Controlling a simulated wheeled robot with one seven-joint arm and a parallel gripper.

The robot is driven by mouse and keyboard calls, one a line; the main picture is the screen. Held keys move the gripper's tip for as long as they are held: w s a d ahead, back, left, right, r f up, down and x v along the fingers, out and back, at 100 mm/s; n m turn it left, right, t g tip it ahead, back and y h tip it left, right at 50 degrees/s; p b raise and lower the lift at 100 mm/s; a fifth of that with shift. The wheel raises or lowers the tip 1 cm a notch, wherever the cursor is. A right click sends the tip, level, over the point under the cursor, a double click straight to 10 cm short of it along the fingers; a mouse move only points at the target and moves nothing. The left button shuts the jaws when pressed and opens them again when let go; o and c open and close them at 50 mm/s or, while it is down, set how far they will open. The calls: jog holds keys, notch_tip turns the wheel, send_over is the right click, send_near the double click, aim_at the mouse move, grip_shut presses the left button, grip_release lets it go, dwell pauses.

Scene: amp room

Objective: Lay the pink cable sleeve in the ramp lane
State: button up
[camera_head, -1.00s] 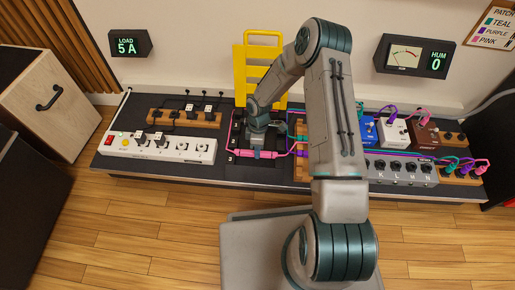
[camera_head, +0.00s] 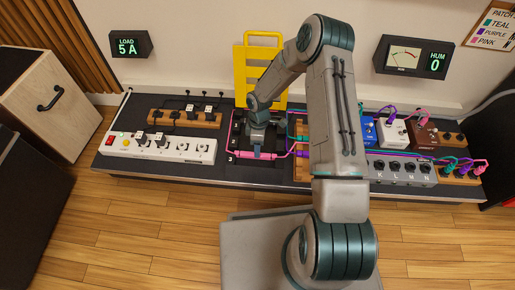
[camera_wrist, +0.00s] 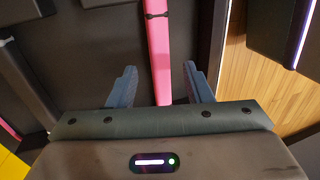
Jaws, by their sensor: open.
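The pink cable sleeve (camera_head: 245,155) lies across the front of the black ramp (camera_head: 232,146), by the lane marked 3. In the wrist view the sleeve (camera_wrist: 158,50) runs from the top edge down between my fingers, with a dark band around it. My gripper (camera_head: 257,154) is over the sleeve's middle and hides part of it. In the wrist view my gripper (camera_wrist: 161,88) shows two blue fingers spread apart, with a gap on each side of the sleeve. Whether the sleeve is fully seated in the lane cannot be told.
A white power strip (camera_head: 165,148) and a wooden block with plugs (camera_head: 184,119) stand left. Pedals (camera_head: 394,132) and a grey box with knobs (camera_head: 402,170) stand right. Teal, purple and pink cables run between.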

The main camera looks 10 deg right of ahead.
jog(key=p+v, duration=0.4)
jog(key=v, duration=0.7)
jog(key=shift+r, duration=0.25)
jog(key=s+d+r+m+t+h+p, duration=0.15)
jog(key=r+p, duration=0.45)
jog(key=r, duration=0.8)
jog(key=s+d+r+m+p, duration=0.3)
jog(key=r+p, duration=0.3)
jog(key=r, duration=0.7)
jog(key=s+d+r+m+t+p, duration=0.1)
jog(key=s+d+r+m+p, duration=0.15)
jog(key=r+p, duration=0.75)
jog(key=s+r+m+t+p, duration=0.1)
jog(key=s+r+m+p, duration=0.2)
jog(key=r, duration=0.7)
jog(key=s+d+r+m+t+p, duration=0.1)
jog(key=s+r+m+p, duration=0.2)
jog(key=r, duration=0.8)
jog(key=s+r+m+t+p, duration=0.1)
jog(key=s+r+m+p, duration=0.2)
jog(key=s+r+p, duration=0.4)
jog(key=s+r+y, duration=0.1)
jog(key=s+r, duration=0.2)
jog(key=r, duration=0.1)
jog(key=shift+d+r, duration=0.15)
jog(key=shift+s, duration=0.1)
